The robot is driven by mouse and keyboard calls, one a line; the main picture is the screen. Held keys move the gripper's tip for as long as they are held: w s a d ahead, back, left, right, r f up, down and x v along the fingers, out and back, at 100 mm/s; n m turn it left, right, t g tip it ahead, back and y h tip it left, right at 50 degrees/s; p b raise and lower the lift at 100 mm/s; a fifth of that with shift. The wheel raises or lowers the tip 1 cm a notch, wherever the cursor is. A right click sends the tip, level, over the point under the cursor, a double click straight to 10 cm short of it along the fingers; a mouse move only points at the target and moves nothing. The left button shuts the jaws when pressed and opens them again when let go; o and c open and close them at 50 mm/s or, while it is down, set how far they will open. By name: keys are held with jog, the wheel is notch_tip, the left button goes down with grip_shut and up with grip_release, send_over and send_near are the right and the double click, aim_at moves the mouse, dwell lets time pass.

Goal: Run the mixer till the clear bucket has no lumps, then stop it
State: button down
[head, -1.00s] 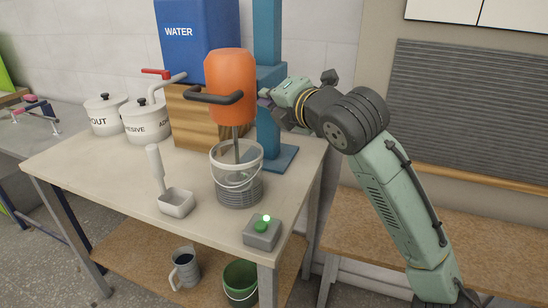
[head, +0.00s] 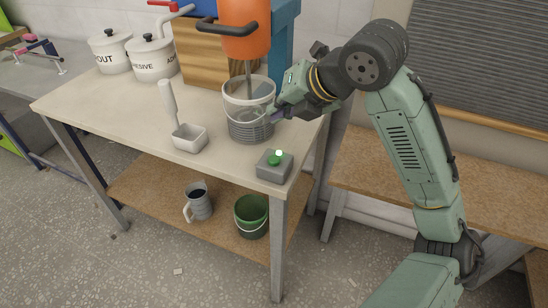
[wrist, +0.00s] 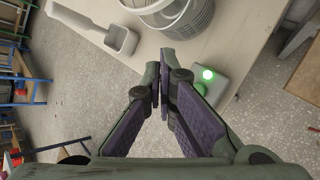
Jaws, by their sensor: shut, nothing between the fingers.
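The orange mixer (head: 244,30) hangs over the clear bucket (head: 236,92), its shaft reaching down inside. The bucket looks clear above and grey and ribbed below; I cannot tell whether the mix has lumps or whether the shaft is turning. A grey switch box (head: 274,167) with a green button and a lit green lamp (head: 279,153) sits at the table's front right corner. My gripper (head: 272,113) is shut and empty, just right of the bucket and above the table. In the wrist view the fingertips (wrist: 161,72) lie left of the glowing lamp (wrist: 208,74).
A white scoop (head: 190,138) with an upright handle lies left of the bucket. Two lidded white pots (head: 152,58) stand at the back left. A grey jug (head: 199,203) and a green bucket (head: 251,215) are on the lower shelf. A bench (head: 400,165) stands right.

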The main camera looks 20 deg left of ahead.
aim_at(277, 157)
jog(key=shift+f+b, duration=3.2)
jog(key=shift+f, duration=1.15)
jog(key=shift+f, duration=0.1)
jog(key=shift+f+b, duration=0.3)
jog(key=shift+b, duration=0.1)
jog(key=shift+f+b, duration=0.5)
jog(key=shift+r, duration=0.15)
jog(key=shift+r+p, duration=0.65)
jog(key=shift+r, duration=0.15)
jog(key=shift+r+p, duration=1.85)
jog(key=shift+r, duration=0.7)
